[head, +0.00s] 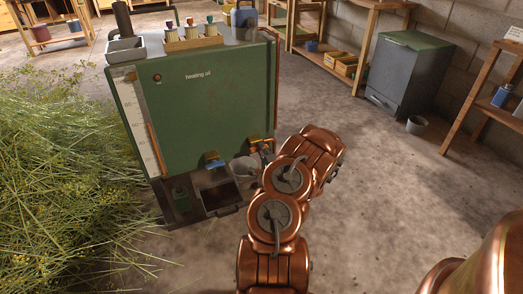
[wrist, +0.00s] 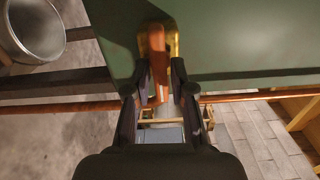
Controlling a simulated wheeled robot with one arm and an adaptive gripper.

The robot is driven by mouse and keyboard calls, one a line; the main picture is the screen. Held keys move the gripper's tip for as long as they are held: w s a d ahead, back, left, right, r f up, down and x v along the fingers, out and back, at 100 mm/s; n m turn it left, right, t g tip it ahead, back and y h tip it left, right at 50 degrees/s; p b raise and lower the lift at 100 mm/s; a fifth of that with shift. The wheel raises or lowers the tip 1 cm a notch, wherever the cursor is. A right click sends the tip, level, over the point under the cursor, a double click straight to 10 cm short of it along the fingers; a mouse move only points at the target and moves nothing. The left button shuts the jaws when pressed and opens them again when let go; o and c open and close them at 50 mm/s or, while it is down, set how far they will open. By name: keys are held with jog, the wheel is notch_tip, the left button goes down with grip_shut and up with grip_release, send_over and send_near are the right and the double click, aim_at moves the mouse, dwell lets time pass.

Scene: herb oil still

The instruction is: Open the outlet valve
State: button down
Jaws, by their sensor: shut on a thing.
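The green tank (head: 200,110) marked "healing oil" bears two taps low on its front. One tap has a blue handle (head: 213,158). The other, a brass valve (head: 261,143) with an orange-red handle, is at the lower right, partly hidden by my arm. In the wrist view the orange handle (wrist: 159,66) stands in front of its brass body (wrist: 173,40). My gripper (wrist: 157,80) is shut on this handle, one finger on each side. My gripper's fingers cannot be made out in the head view. Which tap is the outlet valve is not labelled.
A grey bucket (head: 243,170) stands by the tank below the taps; it also shows in the wrist view (wrist: 35,28). A dark tray (head: 220,195) is under the blue tap. Cut herbs (head: 65,180) are heaped at left.

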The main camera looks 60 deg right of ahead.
dwell(0.3)
jog(key=c, duration=1.2)
grip_release()
jog(key=shift+v, duration=5.95)
